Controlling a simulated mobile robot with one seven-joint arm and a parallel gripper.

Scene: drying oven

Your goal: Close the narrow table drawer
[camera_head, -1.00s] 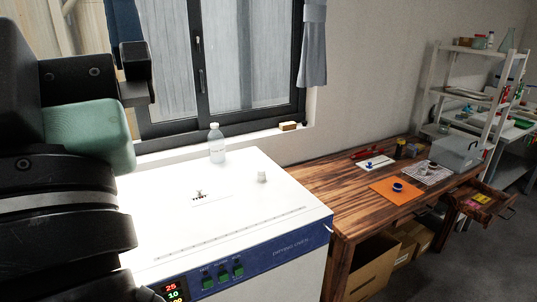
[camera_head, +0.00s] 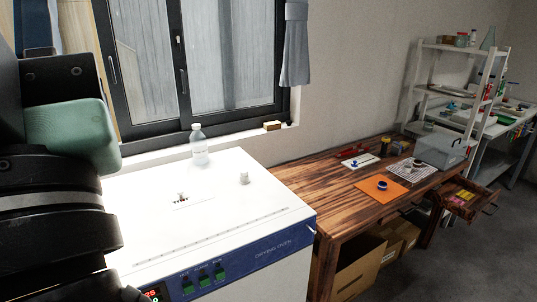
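The narrow table drawer (camera_head: 465,211) stands pulled out at the right end of the brown wooden table (camera_head: 335,185). It holds small yellow and pinkish items, and a handle (camera_head: 491,210) shows on its front. The drawer is far from me, beyond the white drying oven. My arm's dark links and a green pad fill the left edge of the view. My gripper's fingertips cannot be made out, so I cannot tell whether it is open or shut. Nothing of mine is near the drawer.
The white drying oven (camera_head: 225,215) stands between me and the table, with a bottle (camera_head: 198,146) on top. Cardboard boxes (camera_head: 362,270) sit under the table. A grey box (camera_head: 440,150) and an orange sheet (camera_head: 380,190) lie on the table. Floor right of the table is clear.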

